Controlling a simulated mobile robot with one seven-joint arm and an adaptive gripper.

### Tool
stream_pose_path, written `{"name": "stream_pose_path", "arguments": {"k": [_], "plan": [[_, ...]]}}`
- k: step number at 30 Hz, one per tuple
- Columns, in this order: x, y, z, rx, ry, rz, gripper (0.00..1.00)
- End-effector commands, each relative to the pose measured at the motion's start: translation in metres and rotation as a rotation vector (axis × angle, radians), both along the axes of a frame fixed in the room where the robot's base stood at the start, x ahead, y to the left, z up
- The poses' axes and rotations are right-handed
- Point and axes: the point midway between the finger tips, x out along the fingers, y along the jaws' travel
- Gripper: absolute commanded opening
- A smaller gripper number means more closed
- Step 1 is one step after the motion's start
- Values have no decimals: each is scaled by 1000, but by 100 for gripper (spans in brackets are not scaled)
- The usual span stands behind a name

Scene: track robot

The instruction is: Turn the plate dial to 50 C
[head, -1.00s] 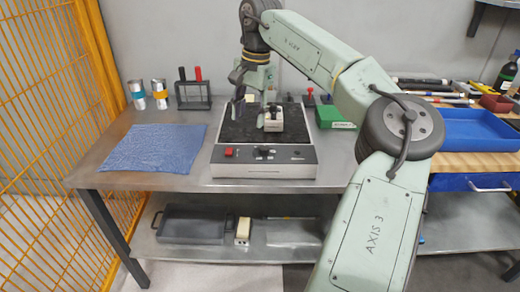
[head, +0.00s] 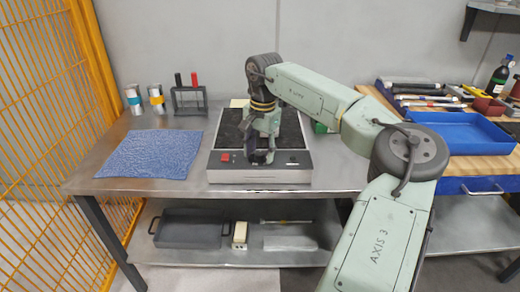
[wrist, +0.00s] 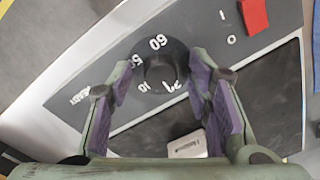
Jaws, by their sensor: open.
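The plate unit (head: 235,180) sits on the steel bench, with a black top and a grey front panel. Its dark round dial (wrist: 160,70) shows in the wrist view, with white figures around it; 60 and 50 are legible, others are partly hidden or unclear. I cannot tell its exact setting. My gripper (wrist: 162,76) is open, its purple-padded fingers on either side of the dial; contact is not clear. In the head view my gripper (head: 261,157) is low over the front panel and hides the dial.
A red switch (wrist: 254,15) is beside the dial. A small pale block (wrist: 187,147) lies on the black top, close to the fingers. A blue cloth (head: 150,155) lies left of the unit. A rack (head: 188,97) and cans stand behind. A blue tray (head: 455,132) is at right.

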Motion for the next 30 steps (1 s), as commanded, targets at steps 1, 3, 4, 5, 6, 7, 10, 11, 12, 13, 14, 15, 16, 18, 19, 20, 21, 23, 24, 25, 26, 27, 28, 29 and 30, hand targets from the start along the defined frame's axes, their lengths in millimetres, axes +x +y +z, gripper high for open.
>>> {"name": "stream_pose_path", "arguments": {"k": [1,3,4,5,6,7,10,11,12,13,14,15,16,18,19,20,21,23,24,25,26,27,28,29,30], "plan": [[0,0,-1,0,0,0,46],[0,0,-1,0,0,0,46],[0,0,-1,0,0,0,46],[0,0,-1,0,0,0,46],[0,0,-1,0,0,0,46],[0,0,-1,0,0,0,44],[0,0,0,0,0,0,38],[0,0,0,0,0,0,36],[0,0,0,0,0,0,33],[0,0,0,0,0,0,31],[0,0,0,0,0,0,29],[0,0,0,0,0,0,26],[0,0,0,0,0,0,24],[0,0,0,0,0,0,20],[0,0,0,0,0,0,18],[0,0,0,0,0,0,16],[0,0,0,0,0,0,13],[0,0,0,0,0,0,9],[0,0,0,0,0,0,6],[0,0,0,0,0,0,4],[0,0,0,0,0,0,2],[0,0,0,0,0,0,0],[0,0,0,0,0,0,0],[0,0,0,0,0,0,0],[0,0,0,0,0,-1,0]]}}
